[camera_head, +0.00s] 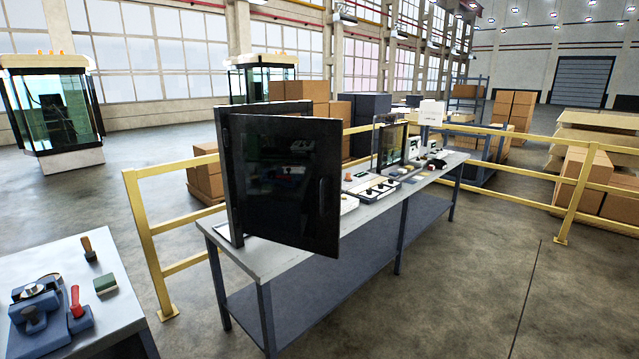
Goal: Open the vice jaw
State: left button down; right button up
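A blue vice (36,315) stands on the light-topped table (125,318) at the lower left. A pale metal part (34,290) shows at its top. Its jaw gap is too small to make out, so I cannot tell whether the jaw is open or shut. A red upright handle (76,299) stands on a blue block close to the vice's right side; I cannot tell whether it belongs to the vice. Neither of my grippers is in view.
On the same table are an orange-handled tool (87,245) and a small green block (105,285). A long grey workbench (270,256) with a dark open cabinet door (290,190) stands in the middle. A yellow railing (148,240) runs behind. The floor at right front is clear.

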aim_at(33, 310)
jog(key=u, duration=1.75)
